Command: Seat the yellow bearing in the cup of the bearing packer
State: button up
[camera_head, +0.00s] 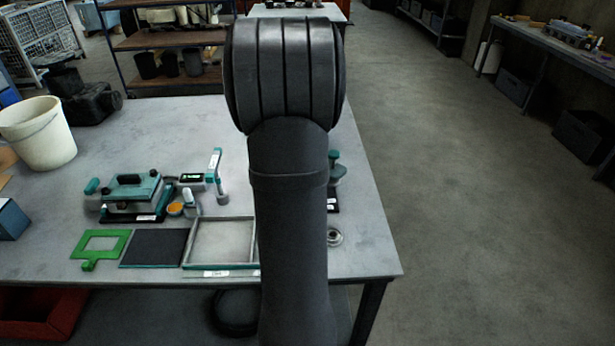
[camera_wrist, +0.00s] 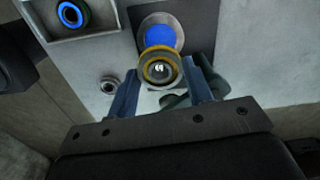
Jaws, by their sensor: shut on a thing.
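My gripper (camera_wrist: 164,78) is shut on the yellow bearing (camera_wrist: 149,72), seen in the wrist view between the two fingertips. The bearing has a yellow outer ring and a metallic centre. A round blue surface with a pale rim, seemingly the cup of the bearing packer (camera_wrist: 158,33), lies just beyond it. The bearing overlaps the cup's near edge in this view; I cannot tell whether they touch. In the head view my arm hides the gripper, the bearing and the cup. A teal and dark device (camera_head: 335,168) shows partly behind the arm's right side.
A shallow tray (camera_wrist: 97,27) holds a blue-ringed bearing (camera_wrist: 70,14). A small metal bearing (camera_wrist: 110,85) lies on the table. In the head view, a green frame (camera_head: 100,245), a dark mat (camera_head: 155,248) and a teal machine (camera_head: 135,195) stand left. The table's right edge is near.

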jog(key=shift+a+f, duration=0.1)
jog(key=shift+f, duration=3)
jog(key=shift+f, duration=0.2)
jog(key=shift+f, duration=0.65)
jog(key=o, duration=1.3)
jog(key=shift+r, duration=3.5)
